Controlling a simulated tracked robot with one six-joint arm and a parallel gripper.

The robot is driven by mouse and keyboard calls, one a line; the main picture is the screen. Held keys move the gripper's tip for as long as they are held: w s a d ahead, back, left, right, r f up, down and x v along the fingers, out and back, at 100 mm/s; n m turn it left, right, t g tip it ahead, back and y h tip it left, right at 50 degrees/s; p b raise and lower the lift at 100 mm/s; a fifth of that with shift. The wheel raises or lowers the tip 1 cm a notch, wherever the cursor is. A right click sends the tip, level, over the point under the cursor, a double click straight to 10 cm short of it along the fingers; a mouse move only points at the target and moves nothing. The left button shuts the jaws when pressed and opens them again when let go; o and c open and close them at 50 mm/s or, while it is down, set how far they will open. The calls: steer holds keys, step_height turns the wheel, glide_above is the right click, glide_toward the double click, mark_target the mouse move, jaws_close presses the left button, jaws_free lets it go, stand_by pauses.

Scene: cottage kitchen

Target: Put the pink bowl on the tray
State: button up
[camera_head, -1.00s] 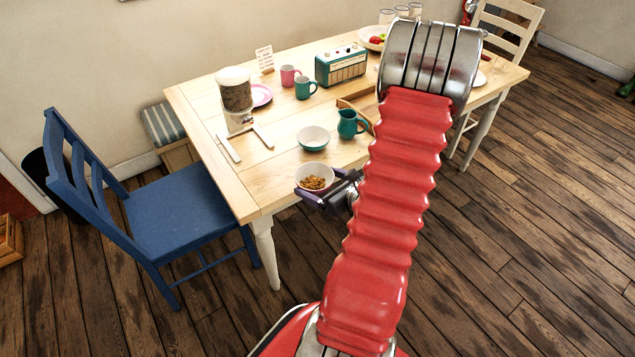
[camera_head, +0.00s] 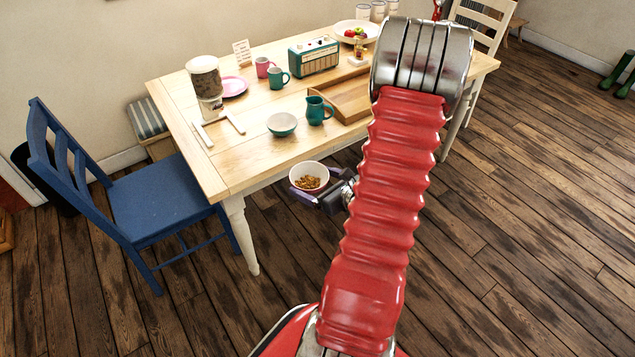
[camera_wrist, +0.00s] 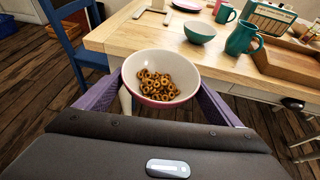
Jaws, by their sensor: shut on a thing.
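The pink bowl (camera_wrist: 183,61) is pink outside and white inside, with brown cereal rings in it. My gripper (camera_head: 316,194) is shut on it, with a purple finger at each side. The bowl also shows in the head view (camera_head: 309,171), level and in front of the table's near edge, not over the tabletop. The wooden tray (camera_head: 352,94) lies on the table behind a teal jug. My arm hides part of its right side. In the wrist view the tray (camera_wrist: 280,62) is partly cut off at the right.
Mugs, a radio (camera_head: 313,56) and a cereal dispenser (camera_head: 205,85) stand farther back. A blue chair (camera_head: 150,190) is at the left.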

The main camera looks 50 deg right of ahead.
steer(key=shift+w+a, duration=0.15)
steer(key=shift+a, duration=0.1)
steer(key=shift+w+a+f+n+y, duration=0.15)
steer(key=shift+w+a+n+y, duration=0.2)
steer(key=shift+w+a, duration=0.5)
steer(key=w+a+f+n+y, duration=0.1)
steer(key=w+a, duration=0.3)
steer(key=a, duration=0.7)
steer(key=w+a+f+n+g+y, duration=0.1)
steer(key=w+a+f+n+y, duration=0.1)
steer(key=a, duration=0.9)
steer(key=w+a+f+n+y, duration=0.1)
steer(key=w+a+n+y, duration=0.3)
steer(key=w+a, duration=0.3)
steer(key=a+y, duration=0.1)
steer(key=a, duration=0.4)
steer(key=shift+f+g, duration=0.25)
steer(key=shift+g, duration=0.05)
steer(key=shift+w, duration=0.1)
